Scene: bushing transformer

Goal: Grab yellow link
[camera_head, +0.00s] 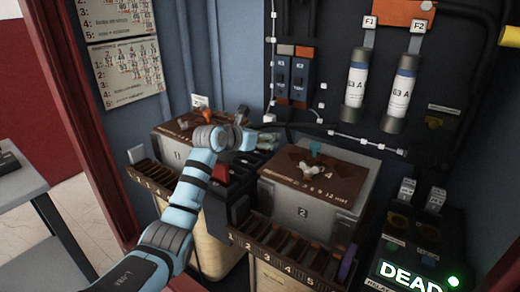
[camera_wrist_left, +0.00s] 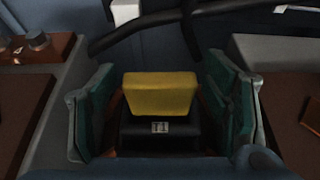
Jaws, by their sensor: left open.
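In the left wrist view a yellow link (camera_wrist_left: 160,92) sits on a black block labelled T1 (camera_wrist_left: 160,130). My left gripper (camera_wrist_left: 161,108) is open, with one green-padded finger on each side of the link. Gaps show between the pads and the link, so I see no grip on it. In the head view my blue left arm reaches in from the lower left, its wrist over the gap between the two boxes. The link cannot be made out there. My right gripper is in neither view.
Box 1 (camera_head: 163,163) and box 2 (camera_head: 293,218) stand on either side, with numbered slot racks in front. Cables run along the back wall. Two G3 A cylinders (camera_head: 400,97) hang at the right, above a lit DEAD display (camera_head: 408,279).

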